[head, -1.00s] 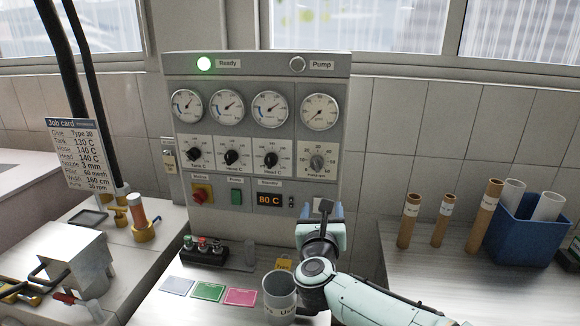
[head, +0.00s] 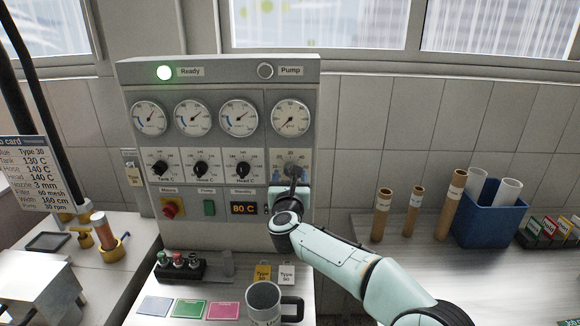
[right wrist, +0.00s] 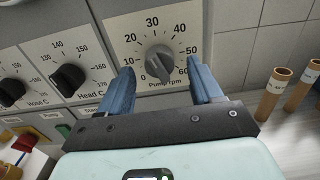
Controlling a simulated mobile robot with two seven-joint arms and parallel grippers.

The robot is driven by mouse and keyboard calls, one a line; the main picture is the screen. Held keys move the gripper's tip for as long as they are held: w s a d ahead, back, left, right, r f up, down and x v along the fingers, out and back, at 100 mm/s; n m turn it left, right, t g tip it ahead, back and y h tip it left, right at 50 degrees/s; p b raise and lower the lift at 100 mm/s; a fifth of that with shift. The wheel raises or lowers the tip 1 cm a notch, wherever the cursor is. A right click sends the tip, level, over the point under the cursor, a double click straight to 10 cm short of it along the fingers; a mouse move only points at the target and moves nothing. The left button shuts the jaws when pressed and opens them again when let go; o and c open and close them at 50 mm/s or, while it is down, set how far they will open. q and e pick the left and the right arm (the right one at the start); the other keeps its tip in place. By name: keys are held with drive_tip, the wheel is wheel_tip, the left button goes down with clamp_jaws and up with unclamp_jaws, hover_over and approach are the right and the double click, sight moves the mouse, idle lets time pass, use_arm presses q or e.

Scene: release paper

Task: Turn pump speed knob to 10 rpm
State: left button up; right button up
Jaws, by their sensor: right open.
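In the head view the knob (head: 291,169) is at the panel's right, partly covered by my gripper. My right gripper (right wrist: 160,68) is open, its blue fingers either side of the knob's lower part with gaps on both sides. It also shows in the head view (head: 289,186). My left gripper is not in view.
The Head C knob (right wrist: 68,79) is just left of my fingers. Above the pump knob is a round gauge (head: 291,118). A mug (head: 263,301) stands on the bench below my arm. Brown tubes (head: 414,210) and a blue bin (head: 490,222) stand at right.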

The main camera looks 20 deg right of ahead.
drive_tip(key=shift+p+x, duration=0.35)
drive_tip(key=shift+x, duration=0.85)
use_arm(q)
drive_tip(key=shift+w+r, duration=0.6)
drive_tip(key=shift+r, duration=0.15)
use_arm(e)
drive_tip(key=shift+s, duration=0.1)
drive_tip(key=c, duration=1.1)
drive_tip(key=shift+o, duration=0.2)
drive_tip(key=shift+n, duration=0.3)
